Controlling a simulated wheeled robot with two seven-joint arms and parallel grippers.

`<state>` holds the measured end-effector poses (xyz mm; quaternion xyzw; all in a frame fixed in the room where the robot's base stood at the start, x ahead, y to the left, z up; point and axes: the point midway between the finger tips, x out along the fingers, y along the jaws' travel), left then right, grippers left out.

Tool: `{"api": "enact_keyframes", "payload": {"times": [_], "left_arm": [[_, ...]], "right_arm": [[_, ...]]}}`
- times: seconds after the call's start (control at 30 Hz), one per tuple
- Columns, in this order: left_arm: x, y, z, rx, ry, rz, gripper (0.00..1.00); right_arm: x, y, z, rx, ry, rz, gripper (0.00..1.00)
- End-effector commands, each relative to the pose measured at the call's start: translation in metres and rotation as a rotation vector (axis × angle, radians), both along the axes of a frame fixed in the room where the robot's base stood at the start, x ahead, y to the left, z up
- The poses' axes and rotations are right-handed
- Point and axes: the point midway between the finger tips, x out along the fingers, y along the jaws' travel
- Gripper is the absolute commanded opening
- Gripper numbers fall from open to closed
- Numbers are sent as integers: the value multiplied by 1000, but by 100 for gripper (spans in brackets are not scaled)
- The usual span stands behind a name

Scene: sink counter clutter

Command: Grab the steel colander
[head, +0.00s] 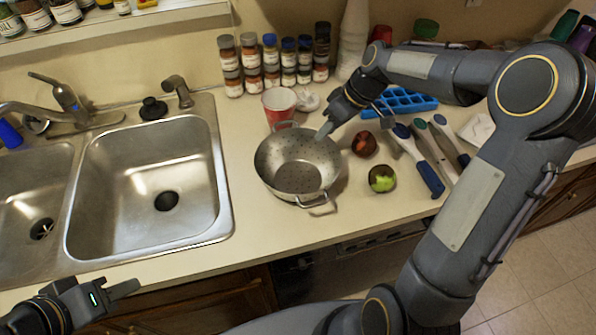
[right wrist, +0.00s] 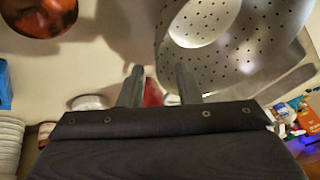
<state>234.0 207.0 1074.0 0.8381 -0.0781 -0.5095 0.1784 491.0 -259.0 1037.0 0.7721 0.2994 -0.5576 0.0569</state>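The steel colander (head: 290,165) stands upright on the counter right of the sink, with wire handles at its front and back. It looks empty. My right gripper (head: 328,128) is at its back right rim, pointing down. In the right wrist view the colander (right wrist: 225,60) fills the upper right. There the two fingers of my right gripper (right wrist: 160,85) are apart, with the rim's edge showing near the gap. I cannot tell whether they touch it. My left gripper (head: 122,288) is low at the left, in front of the sink, away from the colander; its finger opening is unclear.
A red cup (head: 279,103) stands just behind the colander. A red fruit (head: 364,144) and a green-red fruit (head: 382,178) lie to its right, with blue-handled utensils (head: 418,160) beyond. Spice jars (head: 270,62) line the wall. The sink basin (head: 150,190) is left.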

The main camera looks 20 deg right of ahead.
Motion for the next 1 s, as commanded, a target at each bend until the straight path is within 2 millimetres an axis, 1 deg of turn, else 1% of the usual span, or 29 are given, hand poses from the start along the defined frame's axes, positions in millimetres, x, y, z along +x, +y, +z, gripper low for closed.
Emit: {"api": "enact_keyframes", "payload": {"times": [0.2,0.33,0.47,0.63,0.67,0.8,0.9,1.0], "left_arm": [[0,0,15,0,0,0,36],[0,0,17,0,0,0,36],[0,0,17,0,0,0,36],[0,0,17,0,0,0,36],[0,0,17,0,0,0,36],[0,0,17,0,0,0,36],[0,0,17,0,0,0,36],[0,0,17,0,0,0,36]], "right_arm": [[7,17,-23,1,7,1,31],[11,23,-40,0,4,0,31],[12,25,-46,0,2,-2,31],[13,25,-46,0,0,-2,31],[12,25,-46,0,0,-2,29],[12,25,-46,0,0,-2,11],[12,25,-46,0,0,-2,0],[12,25,-46,0,0,-2,0]]}}
